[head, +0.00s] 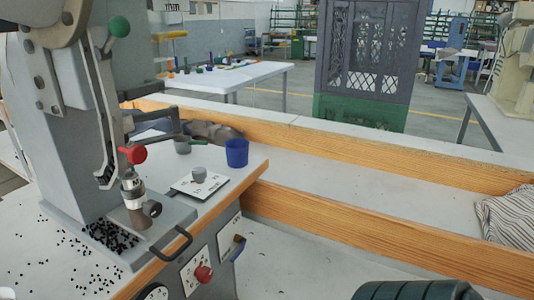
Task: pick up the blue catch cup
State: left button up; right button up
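The blue catch cup (236,153) stands upright near the far right corner of the press table (215,207), with its open top facing up. Nothing is seen touching it from above. Neither of my grippers can be made out in the head view.
The large grey eyelet press (62,125), with red and green knobs, stands left of the cup. Small black pieces (110,236) lie around the press. Wooden rails (350,222) run along the right.

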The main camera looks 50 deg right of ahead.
aim_at(237, 154)
jog(key=z, duration=1.45)
